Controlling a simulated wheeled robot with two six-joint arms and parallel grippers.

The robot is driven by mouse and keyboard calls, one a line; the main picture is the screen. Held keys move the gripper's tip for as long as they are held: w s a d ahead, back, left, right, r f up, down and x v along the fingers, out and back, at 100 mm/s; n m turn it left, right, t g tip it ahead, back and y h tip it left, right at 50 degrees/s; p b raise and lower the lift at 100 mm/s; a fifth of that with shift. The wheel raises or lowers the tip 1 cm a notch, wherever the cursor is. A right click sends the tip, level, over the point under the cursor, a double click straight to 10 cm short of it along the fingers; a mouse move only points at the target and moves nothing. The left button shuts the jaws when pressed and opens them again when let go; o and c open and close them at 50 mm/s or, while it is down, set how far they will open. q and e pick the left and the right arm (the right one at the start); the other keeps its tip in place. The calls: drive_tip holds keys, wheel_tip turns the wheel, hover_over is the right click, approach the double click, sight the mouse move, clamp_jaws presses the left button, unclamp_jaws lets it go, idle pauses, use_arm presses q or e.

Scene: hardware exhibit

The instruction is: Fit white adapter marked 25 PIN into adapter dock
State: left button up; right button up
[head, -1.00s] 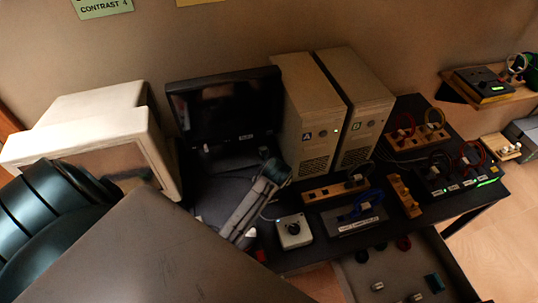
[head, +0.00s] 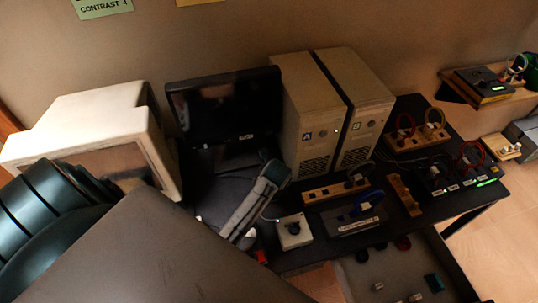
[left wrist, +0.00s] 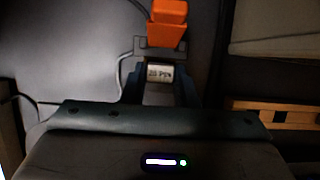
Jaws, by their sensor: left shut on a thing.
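In the left wrist view, a small white adapter (left wrist: 160,72) with a dark label reading about "25 PIN" sits between the fingers of my left gripper (left wrist: 160,88), which is shut on it. Just beyond it is a grey bracket-like piece (left wrist: 153,47) with an orange block (left wrist: 167,22) behind. I cannot tell whether this piece is the dock or whether the adapter touches it. In the head view my left gripper (head: 270,175) is in front of the black monitor, left of the beige towers; the adapter cannot be made out there. My right gripper is not in view.
A black monitor (head: 225,105) and two beige towers (head: 310,115) stand behind my left gripper. A cream monitor (head: 100,125) is at left. A white knob box (head: 293,232), wooden cable racks (head: 337,190) and a blue cable (head: 368,201) lie to the right.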

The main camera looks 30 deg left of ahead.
use_arm(q)
drive_tip(key=shift+f, duration=0.4)
idle(0.5)
drive_tip(key=o, duration=1.7)
drive_tip(key=v, duration=0.7)
drive_tip(key=shift+r, duration=0.3)
drive_tip(key=shift+s, duration=0.1)
